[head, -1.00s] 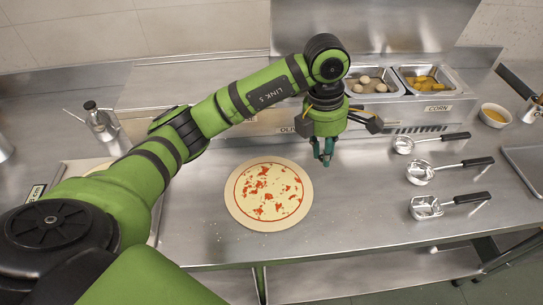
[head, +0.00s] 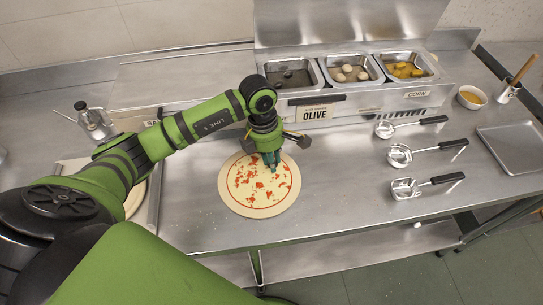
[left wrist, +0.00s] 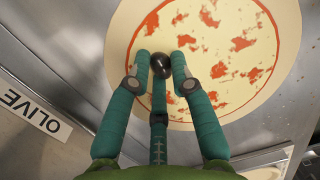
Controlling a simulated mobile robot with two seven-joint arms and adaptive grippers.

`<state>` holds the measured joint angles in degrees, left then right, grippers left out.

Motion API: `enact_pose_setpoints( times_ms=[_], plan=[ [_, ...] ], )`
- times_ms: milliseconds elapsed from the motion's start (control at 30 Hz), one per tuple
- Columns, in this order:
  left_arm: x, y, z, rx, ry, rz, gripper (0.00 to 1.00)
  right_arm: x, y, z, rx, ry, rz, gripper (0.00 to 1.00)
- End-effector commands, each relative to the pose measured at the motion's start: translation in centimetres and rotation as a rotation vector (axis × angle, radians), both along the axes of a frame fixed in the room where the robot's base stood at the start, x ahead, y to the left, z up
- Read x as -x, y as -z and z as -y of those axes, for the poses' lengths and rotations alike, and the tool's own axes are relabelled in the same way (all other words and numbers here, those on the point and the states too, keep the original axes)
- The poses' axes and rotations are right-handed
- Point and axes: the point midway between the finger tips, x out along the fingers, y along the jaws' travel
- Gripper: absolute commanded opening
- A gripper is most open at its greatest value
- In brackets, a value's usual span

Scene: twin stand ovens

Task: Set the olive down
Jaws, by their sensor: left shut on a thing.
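My left gripper (head: 271,164) is above the far part of the pizza (head: 262,200), a round of dough with red sauce patches. In the left wrist view its teal fingers (left wrist: 160,75) are shut on a dark olive (left wrist: 160,65), held at the fingertips over the pizza's edge area. The olive is hidden by the fingers in the head view. I cannot tell whether it touches the pizza. My right gripper is not in view.
Behind stands a topping rail with an olive bin (head: 290,76), a bin of pale balls (head: 352,73) and a corn bin (head: 405,67). Ladles (head: 400,155) lie right, with a tray (head: 514,148) beyond. Steel counter between is clear.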

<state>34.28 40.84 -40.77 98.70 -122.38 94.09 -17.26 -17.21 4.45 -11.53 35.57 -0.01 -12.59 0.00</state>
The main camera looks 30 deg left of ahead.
Motion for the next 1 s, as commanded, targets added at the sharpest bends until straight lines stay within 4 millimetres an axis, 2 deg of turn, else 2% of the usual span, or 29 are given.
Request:
enact_pose_setpoints(
  times_ms=[200,267,300,733,867,1000],
  plan=[
    [0.0,0.4,0.0,0.000,0.000,0.000,0.12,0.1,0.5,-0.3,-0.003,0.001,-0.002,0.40],
    [0.0,0.3,0.0,0.000,0.000,0.000,0.38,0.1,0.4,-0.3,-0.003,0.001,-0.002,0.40],
    [0.0,0.3,0.0,0.000,0.000,0.000,0.46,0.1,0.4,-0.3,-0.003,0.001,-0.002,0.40],
    [0.0,-0.3,-0.1,-0.001,0.000,0.000,0.46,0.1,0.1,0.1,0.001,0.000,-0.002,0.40],
    [-0.1,-2.2,-0.4,0.000,0.000,0.006,0.46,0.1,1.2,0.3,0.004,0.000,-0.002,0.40],
    [-0.1,-5.3,-0.8,-0.002,0.001,0.008,0.46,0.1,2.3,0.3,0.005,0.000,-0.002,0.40]
  ],
)
